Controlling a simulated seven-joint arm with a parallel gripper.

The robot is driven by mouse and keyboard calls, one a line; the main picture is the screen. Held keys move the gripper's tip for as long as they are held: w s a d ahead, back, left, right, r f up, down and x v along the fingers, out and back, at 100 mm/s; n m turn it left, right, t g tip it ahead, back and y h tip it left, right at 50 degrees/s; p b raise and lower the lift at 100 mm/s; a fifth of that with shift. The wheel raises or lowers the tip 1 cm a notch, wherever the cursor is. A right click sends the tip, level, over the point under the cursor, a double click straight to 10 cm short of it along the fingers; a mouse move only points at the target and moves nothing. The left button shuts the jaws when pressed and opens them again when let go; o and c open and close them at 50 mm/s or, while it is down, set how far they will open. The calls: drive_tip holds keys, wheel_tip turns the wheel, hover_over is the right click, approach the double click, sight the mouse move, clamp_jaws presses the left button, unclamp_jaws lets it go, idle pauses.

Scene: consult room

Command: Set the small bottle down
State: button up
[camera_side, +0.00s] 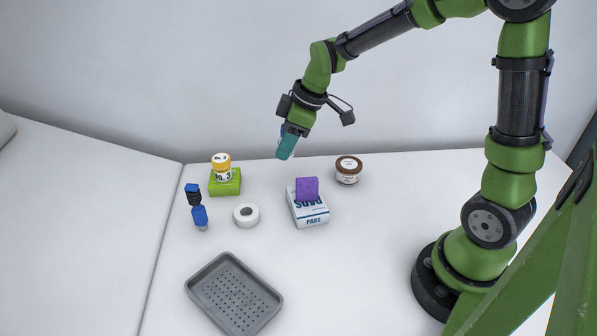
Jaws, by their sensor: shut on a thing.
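My gripper (290,133) is up in the air behind the work area, tilted down and to the left. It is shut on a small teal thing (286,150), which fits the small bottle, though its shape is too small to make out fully. The teal thing hangs clear of the table, seen against the wall just above the table's back edge. The fingertips are small and partly hidden by the gripper body and the held thing.
A yellow-capped bottle (222,168) stands on a green block (225,187). A grey tray (200,300) lies in front.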

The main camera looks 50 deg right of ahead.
drive_tip(key=s+a+n+g+y, duration=0.2)
drive_tip(key=s+a+n+g, duration=0.1)
drive_tip(key=s+a+n, duration=0.5)
drive_tip(key=n+g+h, duration=0.2)
drive_tip(key=n+g, duration=0.2)
drive_tip(key=n, duration=0.8)
hover_over(316, 273)
drive_tip(key=w+d, duration=0.1)
wheel_tip(316, 273, down, 10)
drive_tip(key=shift+r, duration=0.2)
drive_tip(key=shift+f, duration=2.05)
drive_tip(key=o, duration=1)
drive_tip(key=shift+f, duration=0.15)
